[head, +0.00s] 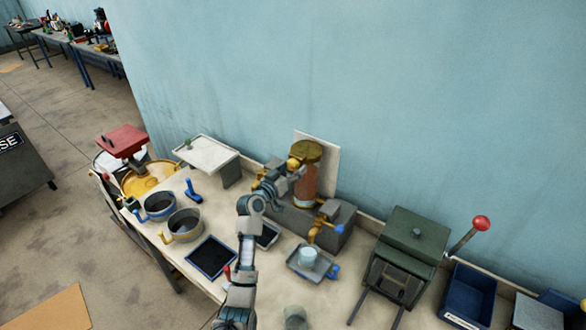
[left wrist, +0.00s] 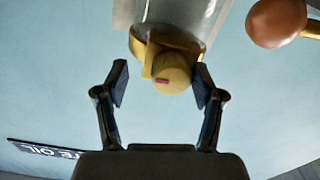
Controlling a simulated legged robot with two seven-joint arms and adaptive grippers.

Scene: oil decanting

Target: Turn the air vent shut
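The air vent is a round brass knob (left wrist: 172,75) with a small red mark. It also shows in the head view (head: 294,163), at the upper left side of the oil vessel (head: 303,188), which has a brass cap and an amber body. My left gripper (left wrist: 161,84) is open, with one finger on each side of the vent and gaps between the fingers and the knob. In the head view my left gripper (head: 286,180) is close beside the vessel and hides part of it. My right gripper is not in view.
A brass tap (head: 314,233) sits low at the vessel's front, above a clear cup (head: 308,257) on a small tray. Buckets (head: 185,225) and a dark pad (head: 211,257) lie left. A green machine (head: 414,235) with a red-knobbed lever stands right. The wall is close behind.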

